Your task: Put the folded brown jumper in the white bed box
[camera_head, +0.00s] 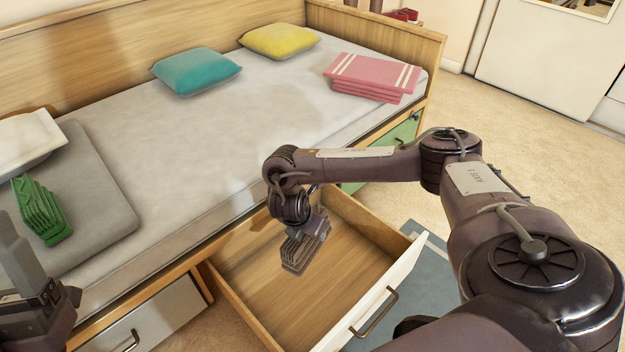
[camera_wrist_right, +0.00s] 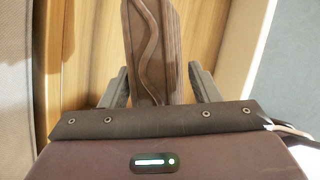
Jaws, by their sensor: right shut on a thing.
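The folded brown jumper (camera_head: 297,256) hangs in my right gripper (camera_head: 312,228) over the open white bed box (camera_head: 395,292). In the right wrist view the jumper (camera_wrist_right: 152,55) sits between the two fingers (camera_wrist_right: 158,85), which are shut on it. The box is a drawer pulled out from under the bed, with a white front, a dark handle and a bare wooden floor. The jumper appears to be above that floor; the exact gap is hard to judge. My left gripper (camera_head: 35,285) is at the lower left, partly cut off; its opening is unclear.
The bed (camera_head: 230,130) carries a teal cushion (camera_head: 196,71), a yellow cushion (camera_head: 279,40), folded pink cloths (camera_head: 372,76), a grey mat (camera_head: 95,195) and a green folded item (camera_head: 42,212). A closed grey drawer (camera_head: 145,325) and a green drawer (camera_head: 385,150) flank the box.

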